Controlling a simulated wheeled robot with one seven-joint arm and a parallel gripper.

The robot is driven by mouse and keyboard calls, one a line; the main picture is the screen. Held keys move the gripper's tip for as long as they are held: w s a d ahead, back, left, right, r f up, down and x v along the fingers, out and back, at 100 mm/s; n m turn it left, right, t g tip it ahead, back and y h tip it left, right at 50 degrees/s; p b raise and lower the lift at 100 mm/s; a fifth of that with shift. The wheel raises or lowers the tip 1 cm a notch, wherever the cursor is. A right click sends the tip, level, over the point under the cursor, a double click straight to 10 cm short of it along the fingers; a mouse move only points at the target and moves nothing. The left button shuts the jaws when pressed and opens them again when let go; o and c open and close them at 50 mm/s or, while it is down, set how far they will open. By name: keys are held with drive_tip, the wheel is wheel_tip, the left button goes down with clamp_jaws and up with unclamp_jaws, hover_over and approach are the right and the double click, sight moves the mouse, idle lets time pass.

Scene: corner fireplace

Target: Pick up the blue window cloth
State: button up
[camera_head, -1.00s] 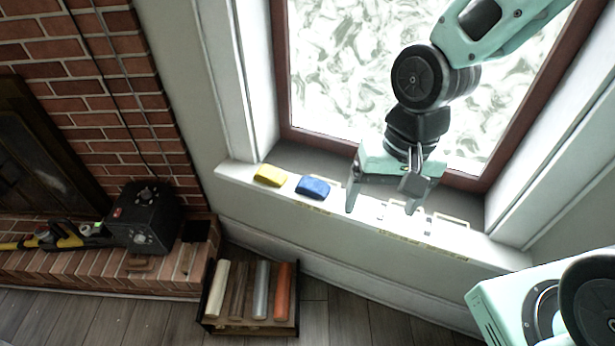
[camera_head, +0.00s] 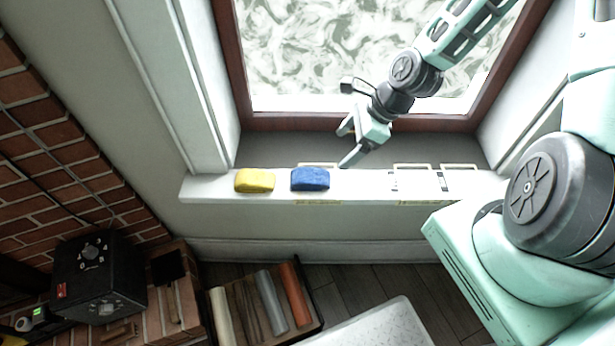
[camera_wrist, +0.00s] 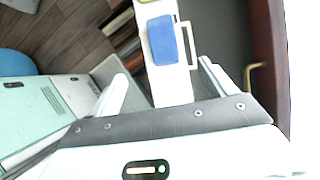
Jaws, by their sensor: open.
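The blue window cloth (camera_head: 310,179) lies on the white window sill, just right of a yellow cloth (camera_head: 254,180). In the wrist view the blue cloth (camera_wrist: 165,40) lies on the sill ahead of the fingers, between their lines and apart from them. My gripper (camera_head: 347,146) is open and empty, above the sill, to the right of the blue cloth and slightly toward the window. In the wrist view my gripper's two fingers (camera_wrist: 160,85) are spread apart.
The window sill (camera_head: 365,186) is narrow, with several pale outlined rectangles (camera_head: 411,180) on its right part. The window frame (camera_head: 240,70) rises behind. Below stand a rack of coloured rolls (camera_head: 270,300) and a black box (camera_head: 98,277) on the brick hearth.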

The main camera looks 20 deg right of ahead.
hover_over(312, 174)
drive_tip(key=s+d, duration=0.2)
drive_tip(key=d, duration=0.1)
wheel_tip(312, 174, down, 8)
drive_tip(key=shift+r, duration=0.25)
drive_tip(key=shift+w+p+x, duration=0.15)
drive_tip(key=shift+x, duration=1.2)
drive_tip(key=shift+w+p+x, duration=0.1)
drive_tip(key=shift+p+x, duration=0.05)
drive_tip(key=shift+x, duration=1.25)
drive_tip(key=c, duration=1.1)
drive_tip(key=shift+r, duration=0.15)
wheel_tip(312, 174, up, 10)
drive_tip(key=shift+f, duration=0.1)
